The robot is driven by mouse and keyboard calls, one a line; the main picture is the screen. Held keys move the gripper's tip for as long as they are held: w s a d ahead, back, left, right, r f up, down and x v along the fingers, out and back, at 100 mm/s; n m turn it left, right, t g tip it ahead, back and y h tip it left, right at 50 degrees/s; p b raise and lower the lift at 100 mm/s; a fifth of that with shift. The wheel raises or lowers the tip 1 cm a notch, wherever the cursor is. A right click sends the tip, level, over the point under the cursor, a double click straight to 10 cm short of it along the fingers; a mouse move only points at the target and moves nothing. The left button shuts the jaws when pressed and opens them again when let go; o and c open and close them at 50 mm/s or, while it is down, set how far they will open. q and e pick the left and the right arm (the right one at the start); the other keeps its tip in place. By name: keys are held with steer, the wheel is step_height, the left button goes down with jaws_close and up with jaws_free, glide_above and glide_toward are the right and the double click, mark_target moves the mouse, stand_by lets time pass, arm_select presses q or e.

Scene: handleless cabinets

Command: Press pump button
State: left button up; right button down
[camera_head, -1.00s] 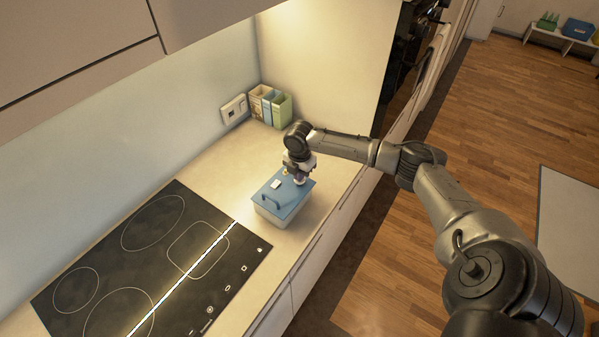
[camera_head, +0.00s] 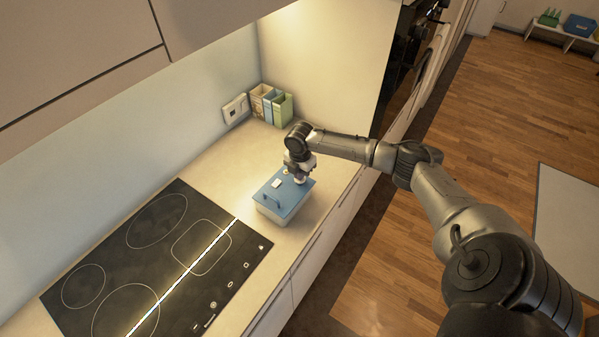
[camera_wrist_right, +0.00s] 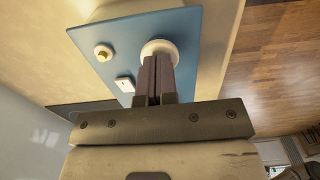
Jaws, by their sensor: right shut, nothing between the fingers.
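A box with a blue lid (camera_head: 285,201) stands on the counter beyond the cooktop. In the right wrist view the blue lid (camera_wrist_right: 190,22) carries a large white round button (camera_wrist_right: 158,47), likely the pump button. My right gripper (camera_head: 299,178) points down over the lid's right side. In the wrist view its closed, empty fingers (camera_wrist_right: 153,60) overlap the large round button; I cannot tell whether they touch or press it. My left gripper is not in view.
A black cooktop (camera_head: 150,265) lies on the counter in front of the box. Upper cabinets (camera_head: 70,55) hang at the upper left. Counter around the box is clear.

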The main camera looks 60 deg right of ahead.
step_height(320, 180, up, 3)
steer(key=shift+w+d+r+p, duration=0.1)
steer(key=shift+p, duration=0.65)
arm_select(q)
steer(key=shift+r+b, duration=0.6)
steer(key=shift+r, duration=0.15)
arm_select(e)
step_height(320, 180, up, 9)
